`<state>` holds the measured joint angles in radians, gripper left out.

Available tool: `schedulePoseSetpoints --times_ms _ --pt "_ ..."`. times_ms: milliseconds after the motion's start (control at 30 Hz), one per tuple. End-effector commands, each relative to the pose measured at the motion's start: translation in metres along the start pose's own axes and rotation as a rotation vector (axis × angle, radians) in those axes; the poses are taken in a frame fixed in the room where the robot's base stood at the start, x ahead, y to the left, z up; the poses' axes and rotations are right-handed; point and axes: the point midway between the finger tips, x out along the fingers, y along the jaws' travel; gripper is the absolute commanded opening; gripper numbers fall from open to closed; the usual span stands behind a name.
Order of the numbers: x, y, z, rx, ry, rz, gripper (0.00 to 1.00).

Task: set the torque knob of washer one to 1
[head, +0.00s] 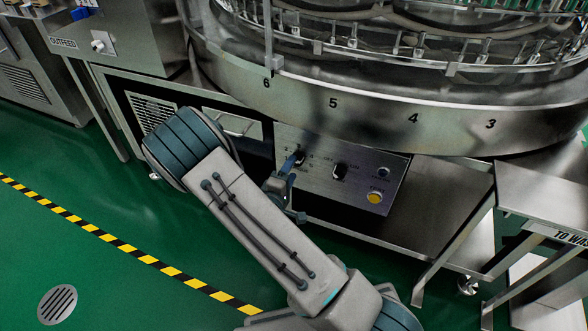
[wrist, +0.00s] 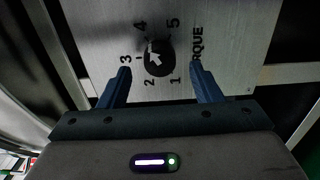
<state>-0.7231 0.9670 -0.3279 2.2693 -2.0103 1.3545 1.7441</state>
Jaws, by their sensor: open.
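The torque knob (wrist: 160,60) is a round dark knob on the metal panel in the wrist view. Its white arrow points up and left, toward the 4. The printed numbers 1 to 5 ring it, with part of the word "TORQUE" at the right. My gripper (wrist: 160,72) is open, with one blue finger on each side of the knob and a gap to it on both sides. I cannot tell how deep the fingertips reach. In the head view my gripper (head: 291,164) is at the left part of the control panel (head: 330,198), partly covering the left knob.
The round washer rim (head: 375,118) overhangs the panel. A metal table (head: 540,190) stands at the right.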

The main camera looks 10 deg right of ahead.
Motion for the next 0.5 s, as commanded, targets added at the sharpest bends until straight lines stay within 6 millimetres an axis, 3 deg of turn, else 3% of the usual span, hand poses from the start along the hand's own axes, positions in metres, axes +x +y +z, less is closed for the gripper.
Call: schedulePoseSetpoints --times_ms 200,500 --pt "0.024 -0.001 0.0 0.002 -0.002 0.0 0.58" --pt "0.028 0.001 0.0 0.001 -0.001 0.0 0.58"
